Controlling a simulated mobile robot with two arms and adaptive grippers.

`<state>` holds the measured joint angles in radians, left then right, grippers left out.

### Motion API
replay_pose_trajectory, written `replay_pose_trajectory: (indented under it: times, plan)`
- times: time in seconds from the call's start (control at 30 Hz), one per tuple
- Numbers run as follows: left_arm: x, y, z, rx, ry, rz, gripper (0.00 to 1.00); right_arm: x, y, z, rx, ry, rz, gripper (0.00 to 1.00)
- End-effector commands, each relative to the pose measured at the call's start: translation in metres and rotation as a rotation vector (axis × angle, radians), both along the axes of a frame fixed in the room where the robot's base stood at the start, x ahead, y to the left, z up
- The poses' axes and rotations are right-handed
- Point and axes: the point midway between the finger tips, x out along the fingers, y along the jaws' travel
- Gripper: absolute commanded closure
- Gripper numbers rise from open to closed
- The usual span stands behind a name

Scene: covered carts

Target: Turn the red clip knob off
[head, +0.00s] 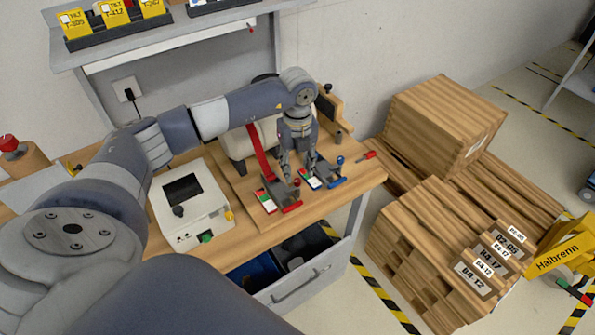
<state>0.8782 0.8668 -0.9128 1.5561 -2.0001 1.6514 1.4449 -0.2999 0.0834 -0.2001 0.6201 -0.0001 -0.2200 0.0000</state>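The red clip (291,208) sits on the wooden bench top near its front edge, beside a small white, green and red card. Its small red knob (297,182) stands just below my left gripper's fingers. A similar blue clip (338,182) with a blue ball knob (340,159) is to the right, beside another card. My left gripper (300,172) points down over the two clips, its fingers apart and nothing seen between them. One finger is close to the red knob; I cannot tell whether they touch. My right gripper is out of view.
A white box device (191,205) with a dark screen stands left of the clips. A red strap (258,150) runs behind them. A red-handled tool (364,157) lies to the right. Below is an open drawer (300,285). Wooden crates (435,115) stand on the right.

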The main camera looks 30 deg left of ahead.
Motion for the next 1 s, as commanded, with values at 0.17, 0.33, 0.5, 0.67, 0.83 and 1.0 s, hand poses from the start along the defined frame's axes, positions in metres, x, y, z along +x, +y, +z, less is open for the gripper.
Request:
replay_pose_trajectory:
  times: [0.17,0.33,0.5,0.67,0.83,1.0]
  plan:
    - [-0.001,0.000,-0.025,0.000,0.004,0.000,0.62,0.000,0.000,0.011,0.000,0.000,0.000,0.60]
    - [0.000,0.000,-0.037,-0.001,0.001,-0.001,0.62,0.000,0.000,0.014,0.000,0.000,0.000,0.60]
    - [0.000,0.000,-0.040,-0.001,-0.001,-0.002,0.62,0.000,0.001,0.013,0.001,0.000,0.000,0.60]
    - [0.000,0.000,-0.039,-0.001,-0.001,-0.002,0.74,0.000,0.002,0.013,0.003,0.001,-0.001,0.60]
    - [0.000,0.000,-0.039,-0.001,-0.001,-0.002,1.00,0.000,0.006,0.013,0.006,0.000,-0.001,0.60]
    - [0.000,0.000,-0.039,-0.001,-0.001,-0.003,1.00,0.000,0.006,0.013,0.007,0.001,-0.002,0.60]
